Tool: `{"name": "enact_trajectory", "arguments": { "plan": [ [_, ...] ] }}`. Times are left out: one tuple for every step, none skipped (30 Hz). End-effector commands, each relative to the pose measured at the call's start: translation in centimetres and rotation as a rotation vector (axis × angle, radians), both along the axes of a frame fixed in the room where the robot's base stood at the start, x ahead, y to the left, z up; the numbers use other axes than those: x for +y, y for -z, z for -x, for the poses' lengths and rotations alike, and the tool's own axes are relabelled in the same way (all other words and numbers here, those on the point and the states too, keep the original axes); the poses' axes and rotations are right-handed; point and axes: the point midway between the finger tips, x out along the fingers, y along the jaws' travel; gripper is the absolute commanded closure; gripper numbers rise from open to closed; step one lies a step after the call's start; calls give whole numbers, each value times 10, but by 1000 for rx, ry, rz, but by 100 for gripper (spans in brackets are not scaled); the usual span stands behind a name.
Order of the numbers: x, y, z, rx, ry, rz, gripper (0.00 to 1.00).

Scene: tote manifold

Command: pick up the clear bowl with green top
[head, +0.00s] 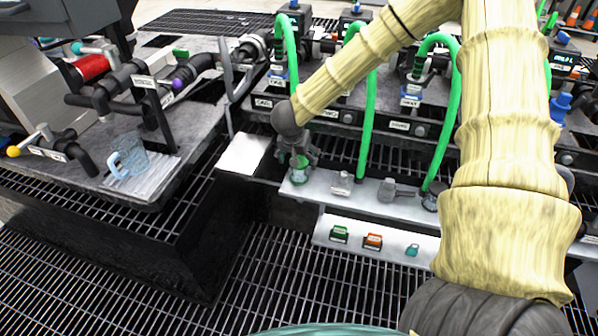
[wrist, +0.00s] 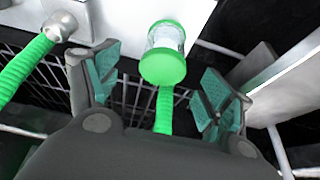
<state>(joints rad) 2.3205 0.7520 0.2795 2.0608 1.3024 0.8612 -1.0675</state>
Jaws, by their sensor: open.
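The clear bowl with green top (wrist: 164,64) stands between my gripper's open fingers in the wrist view, a little beyond the tips. Its round green lid faces me and its clear side shows past it. In the head view the bowl (head: 299,174) is on the left end of a white shelf, mostly hidden by my gripper (head: 299,154), which is just above it. My gripper (wrist: 160,78) has teal pads spread on both sides of the bowl; I see no contact.
Green hoses (head: 367,125) hang close to the right of my gripper. Grey fittings (head: 388,189) stand further right on the white shelf (head: 355,194). A lower ledge (head: 330,225) holds small labelled blocks. A clear pitcher (head: 129,157) sits on the left bench.

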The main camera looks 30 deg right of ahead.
Motion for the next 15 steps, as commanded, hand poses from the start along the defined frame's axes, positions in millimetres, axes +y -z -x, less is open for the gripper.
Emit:
{"name": "enact_trajectory", "arguments": {
  "plan": [
    [-2,9,-1,1,0,0,20],
    [-3,11,-2,1,0,1,20],
    [-4,13,-3,-1,0,1,20],
    [-4,14,-4,-1,0,1,20],
    [-5,15,-4,-1,0,1,20],
    [-5,17,-5,0,-1,1,20],
    [-5,18,-5,0,-1,1,20],
    [-6,20,-6,0,-1,1,20],
    [-6,24,-7,1,-1,1,20],
    [-7,27,-8,1,-1,1,20],
    [-7,31,-9,1,-1,1,20],
    [-8,35,-11,1,-1,1,20],
    [-9,39,-13,0,0,0,20],
    [-10,43,-14,0,0,0,20],
    [-11,49,-16,1,1,0,20]
  ]
}}
